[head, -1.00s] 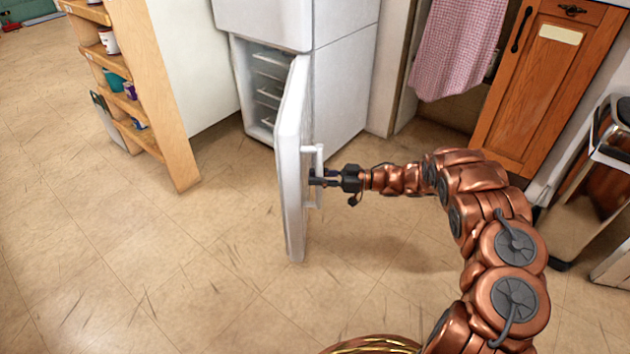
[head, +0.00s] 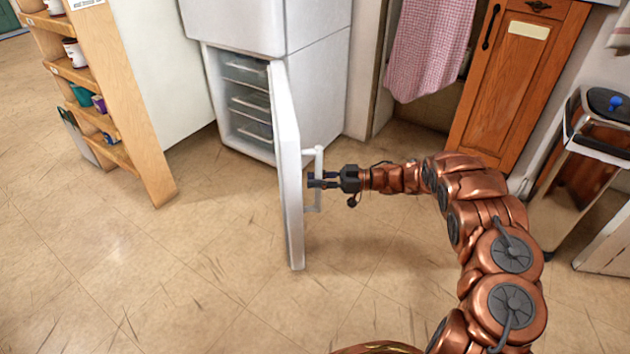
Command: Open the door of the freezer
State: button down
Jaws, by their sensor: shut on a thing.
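The white freezer (head: 316,92) stands at the back, with its lower compartment open. Its door (head: 288,170) is swung out toward me and seen nearly edge-on. Several drawers (head: 249,103) show inside the compartment. A white bar handle (head: 318,160) is on the door's right-hand face. My gripper (head: 317,180) is shut on the handle, around the middle of its bar. The fingertips partly hide the bar there.
A wooden shelf unit (head: 150,165) with cups stands left of the freezer. A wooden cabinet (head: 515,85) and a pink towel (head: 430,45) are at the right. The floor (head: 130,270) left of the door is clear.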

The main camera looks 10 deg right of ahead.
jog(key=shift+s, duration=0.15)
jog(key=c, duration=1)
grip_release()
jog(key=v, duration=1.2)
